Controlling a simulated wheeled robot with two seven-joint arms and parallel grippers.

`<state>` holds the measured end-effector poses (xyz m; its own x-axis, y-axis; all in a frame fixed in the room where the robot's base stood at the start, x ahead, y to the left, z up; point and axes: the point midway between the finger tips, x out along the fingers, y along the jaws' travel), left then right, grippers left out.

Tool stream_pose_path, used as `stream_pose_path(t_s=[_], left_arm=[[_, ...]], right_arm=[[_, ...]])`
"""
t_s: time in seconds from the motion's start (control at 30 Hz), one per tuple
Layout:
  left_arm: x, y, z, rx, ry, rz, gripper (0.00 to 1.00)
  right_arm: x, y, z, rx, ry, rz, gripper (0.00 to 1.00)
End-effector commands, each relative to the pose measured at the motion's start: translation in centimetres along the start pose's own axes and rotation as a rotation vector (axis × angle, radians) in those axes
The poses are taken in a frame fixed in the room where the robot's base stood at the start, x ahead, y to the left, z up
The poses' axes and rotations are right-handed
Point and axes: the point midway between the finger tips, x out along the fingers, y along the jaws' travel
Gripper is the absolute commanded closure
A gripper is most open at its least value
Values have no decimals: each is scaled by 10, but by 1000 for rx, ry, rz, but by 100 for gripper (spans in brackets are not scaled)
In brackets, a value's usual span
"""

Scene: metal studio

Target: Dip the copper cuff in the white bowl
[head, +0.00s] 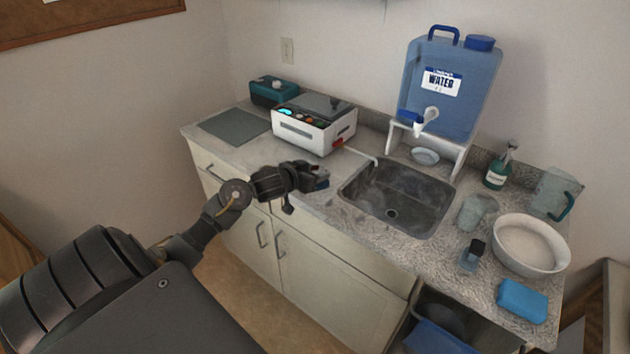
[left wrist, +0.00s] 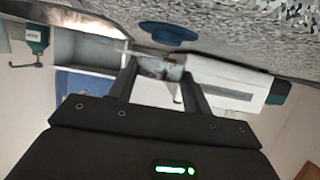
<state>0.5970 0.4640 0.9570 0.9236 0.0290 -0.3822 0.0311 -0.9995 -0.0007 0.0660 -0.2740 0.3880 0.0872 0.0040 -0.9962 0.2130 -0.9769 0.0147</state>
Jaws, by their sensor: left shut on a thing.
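My left gripper (head: 318,178) is over the front edge of the counter, left of the sink. The left wrist view shows its two fingers (left wrist: 160,75) apart, with a small grey and brownish-gold piece between the tips. I take this for the copper cuff (left wrist: 170,61), held by the gripper; its shape is mostly hidden. The white bowl (head: 530,266) stands at the right end of the counter, well away from the gripper, with pale contents inside. A smaller white bowl (head: 425,156) sits under the water tap. My right gripper is out of view.
The sink (head: 392,211) lies between gripper and large bowl. A clear cup (head: 477,212), dark-topped object (head: 473,254), pitcher (head: 553,193) and blue sponge (head: 522,300) crowd that bowl. Behind are a white machine (head: 313,130), water tank (head: 448,85) and soap bottle (head: 498,172). A blue disc (left wrist: 168,33) lies near the fingers.

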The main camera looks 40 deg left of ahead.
Motion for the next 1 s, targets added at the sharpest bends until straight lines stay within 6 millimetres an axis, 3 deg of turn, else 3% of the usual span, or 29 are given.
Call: stream_pose_path(t_s=[0.2,0.6,0.63,0.77,1.0], left_arm=[[9,0,22,-1,-1,-1,73],[11,1,28,1,0,-1,73],[11,1,28,1,0,-1,49],[11,0,28,1,0,-1,32],[11,0,28,1,0,-1,29]], right_arm=[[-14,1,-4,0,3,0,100],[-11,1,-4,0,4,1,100],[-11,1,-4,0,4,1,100],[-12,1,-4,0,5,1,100],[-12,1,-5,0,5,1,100]])
